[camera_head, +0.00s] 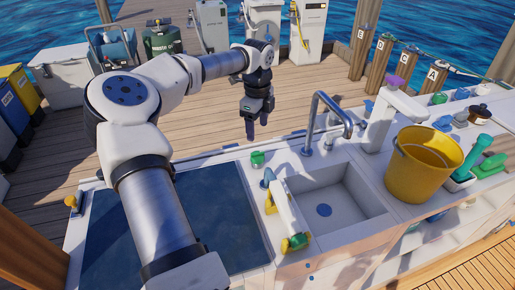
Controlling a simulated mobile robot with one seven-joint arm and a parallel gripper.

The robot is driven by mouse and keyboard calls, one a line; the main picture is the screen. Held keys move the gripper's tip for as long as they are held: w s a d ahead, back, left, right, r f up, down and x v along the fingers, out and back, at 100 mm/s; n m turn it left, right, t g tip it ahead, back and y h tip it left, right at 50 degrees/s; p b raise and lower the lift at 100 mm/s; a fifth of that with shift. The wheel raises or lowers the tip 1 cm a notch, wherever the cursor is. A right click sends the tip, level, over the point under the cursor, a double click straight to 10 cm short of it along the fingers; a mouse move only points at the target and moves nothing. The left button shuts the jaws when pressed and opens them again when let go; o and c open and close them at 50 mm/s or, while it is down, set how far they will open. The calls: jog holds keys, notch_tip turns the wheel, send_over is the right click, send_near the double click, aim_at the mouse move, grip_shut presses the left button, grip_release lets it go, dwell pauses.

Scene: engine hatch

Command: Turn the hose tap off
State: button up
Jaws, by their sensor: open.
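I cannot tell for certain which fitting is the hose tap. A white fitting with yellow and green ends (289,218) lies along the left side of the sink. A green knob (257,159) stands on the counter at the sink's back left, with a small blue fitting (268,177) near it. A white angled post with a purple top (391,105) stands behind the sink's right side. A yellow knob (72,202) is at the counter's left edge. My gripper (257,128) is open and empty, pointing down behind the counter, left of the curved metal faucet (328,115). It appears apart from all these fittings.
Lettered wooden posts (436,75) carry a hose at the back right. Wooden deck (190,125) is open behind the counter.

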aim_at(257, 152)
notch_tip(257, 152, down, 11)
jog(key=shift+r+p, duration=0.15)
jog(key=shift+p, duration=0.9)
jog(key=c, duration=1)
jog(key=shift+o, duration=0.2)
